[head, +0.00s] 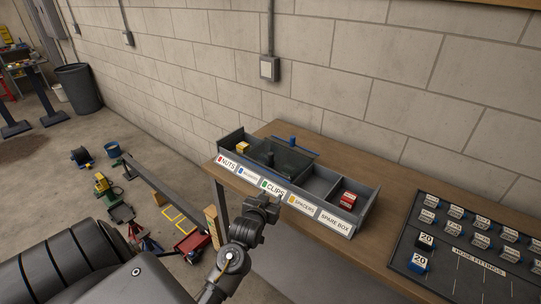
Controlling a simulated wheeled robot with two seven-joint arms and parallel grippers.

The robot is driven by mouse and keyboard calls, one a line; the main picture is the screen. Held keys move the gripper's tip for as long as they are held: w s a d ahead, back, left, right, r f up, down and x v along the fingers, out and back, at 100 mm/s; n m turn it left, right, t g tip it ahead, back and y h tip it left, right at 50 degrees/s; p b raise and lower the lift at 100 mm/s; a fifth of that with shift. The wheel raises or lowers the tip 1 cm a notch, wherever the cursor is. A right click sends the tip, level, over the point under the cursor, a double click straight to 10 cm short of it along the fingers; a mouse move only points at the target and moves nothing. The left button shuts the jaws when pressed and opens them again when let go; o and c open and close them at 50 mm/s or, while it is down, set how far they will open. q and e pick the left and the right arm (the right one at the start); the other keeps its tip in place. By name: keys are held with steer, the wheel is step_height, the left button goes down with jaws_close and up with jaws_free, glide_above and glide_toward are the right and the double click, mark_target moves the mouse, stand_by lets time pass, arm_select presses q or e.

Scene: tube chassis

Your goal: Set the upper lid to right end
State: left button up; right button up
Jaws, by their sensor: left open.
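A long dark organizer box (368,212) stands on the wooden bench. Its front labels read NUTS, one too small to read surely, CLIPS, SPACERS and SPARE BOX, from left to right. A dark see-through lid (291,160) with a blue rear edge and a blue knob (292,141) covers part of the box left of its middle. A darker knob shape shows at or under this lid; I cannot tell whether it belongs to a second lid. My left gripper (264,203) is open, in front of the CLIPS label, apart from the lid. My right gripper is out of view.
A yellow item (242,147) lies in the left compartment and a red box (348,200) in the right one. A hose fittings tray (440,283) with several small boxes lies at the bench's right. The bench (372,262) is bare between them. A block wall stands behind.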

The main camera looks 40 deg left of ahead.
mark_target(270, 156)
arm_select(q)
steer(key=w+a+r+y, duration=0.1)
steer(key=w+a, duration=0.2)
steer(key=w, duration=0.1)
steer(key=w+a+r+n+t+y+p, duration=0.1)
steer(key=w+a+r, duration=0.1)
steer(key=w+a, duration=0.2)
steer(key=w+a+r+n+y+p, duration=0.1)
steer(key=w+a+r, duration=0.1)
steer(key=w+a, duration=0.2)
steer(key=shift+w+t, duration=0.4)
steer(key=shift+w, duration=0.6)
jaws_close()
